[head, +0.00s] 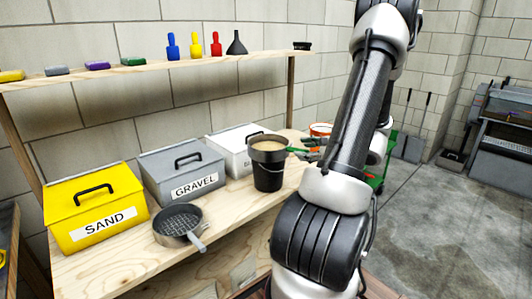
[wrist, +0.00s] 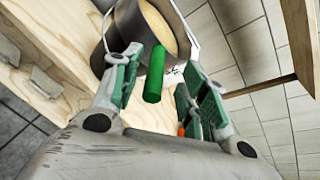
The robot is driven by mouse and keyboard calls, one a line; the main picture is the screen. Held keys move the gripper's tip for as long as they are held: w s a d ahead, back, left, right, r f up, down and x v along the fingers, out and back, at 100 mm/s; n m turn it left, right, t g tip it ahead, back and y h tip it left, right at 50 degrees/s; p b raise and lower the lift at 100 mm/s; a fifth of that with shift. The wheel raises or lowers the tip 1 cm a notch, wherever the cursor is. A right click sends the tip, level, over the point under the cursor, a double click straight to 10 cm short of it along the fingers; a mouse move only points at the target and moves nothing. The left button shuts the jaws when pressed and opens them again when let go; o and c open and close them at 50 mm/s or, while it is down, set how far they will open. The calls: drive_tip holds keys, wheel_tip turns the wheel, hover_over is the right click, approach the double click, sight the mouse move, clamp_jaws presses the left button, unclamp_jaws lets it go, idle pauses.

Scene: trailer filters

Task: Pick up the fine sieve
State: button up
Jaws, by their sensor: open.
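The fine sieve appears to be the dark round vessel with a beige top (head: 268,149) standing on the wooden bench; I cannot tell whether it is one piece or a sieve resting on a bucket. In the wrist view its dark wall and beige round top (wrist: 158,28) are at the upper middle. A green handle (wrist: 154,76) sticks out from it towards my gripper. My gripper (wrist: 158,78) is open, with the green handle between its fingers and a gap visible on both sides. In the head view my gripper (head: 305,147) is right of the vessel, partly hidden by my arm.
A grey sieve with a coarse mesh (head: 178,220) lies on the bench front. A yellow SAND box (head: 75,224), a grey GRAVEL box (head: 170,182) and a white box (head: 228,157) stand behind. A shelf (head: 130,75) holds small coloured items. An orange-rimmed bucket (head: 320,128) is beyond.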

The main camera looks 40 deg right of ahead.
sight(293, 150)
drive_tip(key=x, duration=0.6)
drive_tip(key=shift+a, duration=0.2)
clamp_jaws()
